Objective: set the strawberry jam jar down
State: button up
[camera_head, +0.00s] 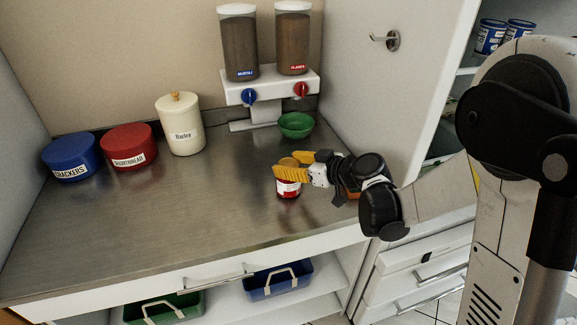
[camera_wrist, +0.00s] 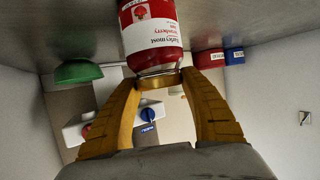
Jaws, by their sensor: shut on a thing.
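The strawberry jam jar (camera_head: 288,189) is red with a white label and a gold lid. It is upright over the right part of the steel counter (camera_head: 190,225). My gripper (camera_head: 288,170) reaches in from the right, its yellow fingers shut on the jar's lid end. In the wrist view the picture is inverted; the jar (camera_wrist: 152,40) fills the top middle, with its lid between the fingertips (camera_wrist: 160,85). The jar's base is cut off there. I cannot tell whether the base touches the counter.
A green bowl (camera_head: 296,125) stands behind the jar, near a two-tube dispenser (camera_head: 268,86). Blue (camera_head: 71,158) and red (camera_head: 129,147) tins and a cream Barley canister (camera_head: 181,124) stand at the back left. An open white door (camera_head: 400,75) rises at right. The counter's front left is clear.

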jog(key=o, duration=1.4)
